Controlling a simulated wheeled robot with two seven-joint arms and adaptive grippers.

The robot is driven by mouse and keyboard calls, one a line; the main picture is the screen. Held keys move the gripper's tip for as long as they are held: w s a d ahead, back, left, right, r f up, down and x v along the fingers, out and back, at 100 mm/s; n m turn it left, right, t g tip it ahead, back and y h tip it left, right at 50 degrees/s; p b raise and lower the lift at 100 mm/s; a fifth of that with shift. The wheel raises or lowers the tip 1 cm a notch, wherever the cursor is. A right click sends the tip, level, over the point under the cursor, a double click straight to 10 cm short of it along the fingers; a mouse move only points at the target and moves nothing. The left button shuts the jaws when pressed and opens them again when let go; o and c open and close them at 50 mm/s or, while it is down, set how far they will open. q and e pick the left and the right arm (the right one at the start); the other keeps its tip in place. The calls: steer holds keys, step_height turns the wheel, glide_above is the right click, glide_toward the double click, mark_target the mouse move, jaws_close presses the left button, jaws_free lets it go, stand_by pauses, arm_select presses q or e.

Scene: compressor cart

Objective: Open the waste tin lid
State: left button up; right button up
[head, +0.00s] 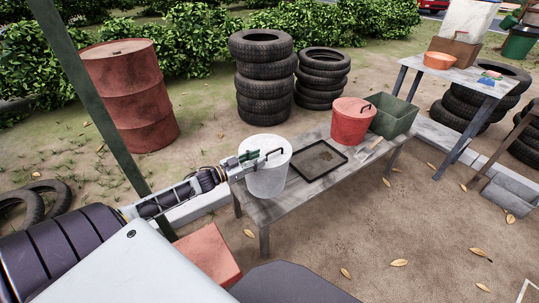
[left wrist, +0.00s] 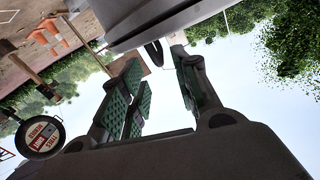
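A white tin (head: 268,178) with a white lid (head: 268,148) stands on the left end of the low grey bench. The lid looks closed and carries a dark loop handle (head: 271,157). A red tin (head: 350,124) with a red lid and dark handle stands farther right; no label shows which is the waste tin. My left gripper (head: 249,158) is at the white lid, just left of its handle. In the left wrist view its green-padded fingers (left wrist: 160,85) are spread, with the dark handle (left wrist: 153,52) near the gap between the tips. My right gripper is out of view.
The bench (head: 290,200) also holds a black-rimmed tray (head: 318,160) and a green bin (head: 393,117). Tyre stacks (head: 262,75) and a rusty drum (head: 130,95) stand behind. A red box (head: 208,255) is low in front. Bare ground lies right of the bench.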

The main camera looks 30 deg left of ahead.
mark_target(269, 153)
arm_select(q)
steer(key=shift+b+x, duration=0.3)
steer(key=shift+x, duration=0.9)
steer(key=shift+b+x, duration=0.4)
steer(key=shift+x, duration=1.05)
steer(key=shift+w+d, duration=0.15)
steer(key=shift+w, duration=0.25)
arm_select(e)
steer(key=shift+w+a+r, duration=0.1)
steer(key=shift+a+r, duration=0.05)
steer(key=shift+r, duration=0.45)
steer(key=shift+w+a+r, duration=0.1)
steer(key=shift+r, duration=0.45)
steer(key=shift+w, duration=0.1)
arm_select(q)
jaws_close()
steer(key=shift+r, duration=0.1)
